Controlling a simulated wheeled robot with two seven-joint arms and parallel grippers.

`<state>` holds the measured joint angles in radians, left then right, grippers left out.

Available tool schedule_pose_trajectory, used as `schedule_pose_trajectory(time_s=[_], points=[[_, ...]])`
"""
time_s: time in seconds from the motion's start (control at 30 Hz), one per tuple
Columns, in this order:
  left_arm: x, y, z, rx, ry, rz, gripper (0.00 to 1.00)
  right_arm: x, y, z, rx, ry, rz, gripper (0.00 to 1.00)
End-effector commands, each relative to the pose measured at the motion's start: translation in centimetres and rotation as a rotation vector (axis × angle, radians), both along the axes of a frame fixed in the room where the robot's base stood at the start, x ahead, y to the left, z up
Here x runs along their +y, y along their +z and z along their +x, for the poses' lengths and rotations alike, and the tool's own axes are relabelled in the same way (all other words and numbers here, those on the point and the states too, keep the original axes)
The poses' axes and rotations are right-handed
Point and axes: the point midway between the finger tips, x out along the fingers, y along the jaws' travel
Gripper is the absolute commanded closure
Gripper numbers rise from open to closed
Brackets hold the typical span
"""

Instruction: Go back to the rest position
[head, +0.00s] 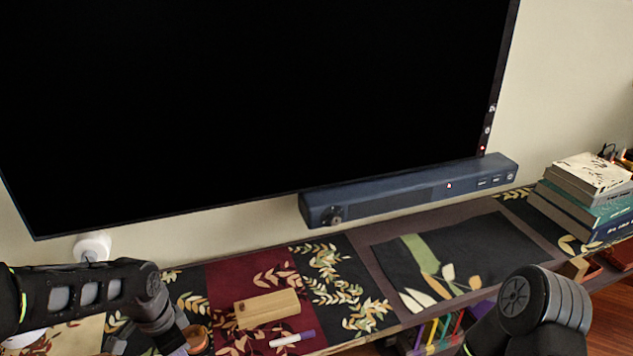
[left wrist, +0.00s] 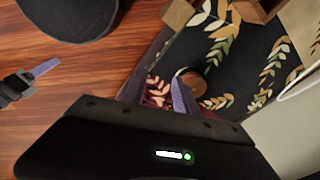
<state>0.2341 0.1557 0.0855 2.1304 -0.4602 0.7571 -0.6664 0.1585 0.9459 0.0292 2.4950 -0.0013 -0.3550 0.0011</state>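My left arm comes in from the left in the head view, bent over the left end of the shelf top. My left gripper (left wrist: 156,92) shows in the left wrist view with its two purple-grey fingers apart and nothing seen between them. It points toward the patterned shelf cover. My right arm shows only as a dark rounded joint at the lower right of the head view; its gripper is out of that view. A purple finger on a dark body, likely my right gripper (left wrist: 38,78), shows over the floor in the left wrist view. Its opening cannot be told.
A large black screen (head: 250,90) hangs above a blue soundbar (head: 420,190). The shelf top holds a wooden block (head: 267,308), a marker (head: 292,339), an orange round container (head: 196,338) and a book stack (head: 590,205). The dark mat (head: 480,250) is clear. Wooden floor (left wrist: 60,70) lies in front.

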Motion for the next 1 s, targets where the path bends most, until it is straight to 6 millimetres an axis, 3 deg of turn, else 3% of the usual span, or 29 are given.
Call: schedule_pose_trajectory(time_s=[0.27,0.47,0.57,0.67,0.8,0.9,1.0], points=[[-3.1,-1.6,2.9,-0.134,0.211,-0.134,0.65,0.0,0.0,0.0,0.001,0.0,0.0,0.64],[-7.9,-6.1,3.6,-0.168,0.45,-0.302,0.65,0.0,0.0,0.0,0.001,0.0,0.0,0.64],[-11.1,-10.0,2.4,-0.143,0.617,-0.397,0.65,0.0,0.0,0.0,0.001,0.0,0.0,0.64],[-14.6,-15.2,-1.2,-0.071,0.813,-0.463,0.65,0.0,0.0,0.0,0.001,0.0,0.0,0.64],[-17.9,-20.9,-8.4,0.059,0.965,-0.449,0.65,0.0,0.0,0.0,0.001,0.0,0.0,0.64],[-19.2,-22.9,-12.6,0.148,0.968,-0.413,0.65,0.0,0.0,0.0,0.001,0.0,0.0,0.64],[-20.1,-23.9,-15.2,0.207,0.954,-0.39,0.65,0.0,0.0,0.0,0.001,0.0,0.0,0.64]])
